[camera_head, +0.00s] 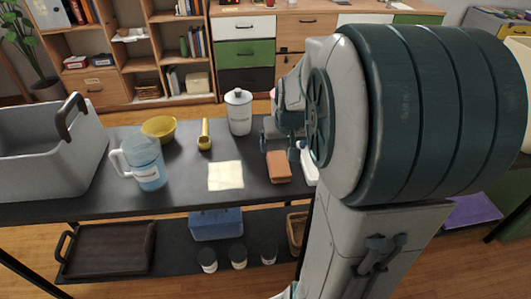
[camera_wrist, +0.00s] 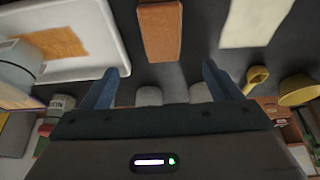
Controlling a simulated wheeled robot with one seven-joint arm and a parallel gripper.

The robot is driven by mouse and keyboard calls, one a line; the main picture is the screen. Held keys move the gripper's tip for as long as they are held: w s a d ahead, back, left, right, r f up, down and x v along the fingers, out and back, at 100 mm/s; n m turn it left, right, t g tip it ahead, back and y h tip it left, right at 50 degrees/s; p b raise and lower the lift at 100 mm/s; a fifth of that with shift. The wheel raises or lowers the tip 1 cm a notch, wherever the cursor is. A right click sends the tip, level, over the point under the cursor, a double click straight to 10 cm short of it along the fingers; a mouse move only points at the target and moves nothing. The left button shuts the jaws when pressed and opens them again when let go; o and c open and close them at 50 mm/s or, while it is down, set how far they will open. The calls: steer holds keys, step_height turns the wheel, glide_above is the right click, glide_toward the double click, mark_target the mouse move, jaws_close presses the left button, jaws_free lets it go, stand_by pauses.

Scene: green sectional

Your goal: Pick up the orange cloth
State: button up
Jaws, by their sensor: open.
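The orange cloth (camera_wrist: 58,43) lies flat in a white tray (camera_wrist: 112,38) at the upper left of the wrist view. In the head view my arm hides the cloth, and only a sliver of the tray (camera_head: 308,166) shows. My gripper (camera_wrist: 162,73) is open, with no object seen between its fingers. It is above the table, to the side of the tray, and the left finger overlaps the tray's near edge in the wrist view. In the head view my gripper (camera_head: 281,144) is partly hidden by my arm, behind an orange-brown block (camera_head: 278,167).
The block (camera_wrist: 160,30) also shows ahead of the fingers. A cream cloth (camera_head: 225,175), yellow scoop (camera_head: 205,135), yellow bowl (camera_head: 159,128), white canister (camera_head: 239,112), pitcher (camera_head: 148,165) and grey bin (camera_head: 45,150) stand on the dark table (camera_head: 185,193). A lower shelf holds several items.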

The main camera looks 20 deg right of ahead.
glide_above(279, 162)
steer(key=s, duration=0.2)
steer(key=f, duration=0.4)
steer(key=shift+a+f+b, duration=0.2)
steer(key=shift+f+b, duration=0.05)
steer(key=shift+b, duration=0.1)
steer(key=shift+b+x, duration=0.6)
steer(key=shift+x, duration=2.05)
steer(key=shift+s+a+f, duration=0.1)
steer(key=shift+a+f, duration=0.05)
steer(key=shift+f, duration=0.15)
steer(key=c, duration=1.1)
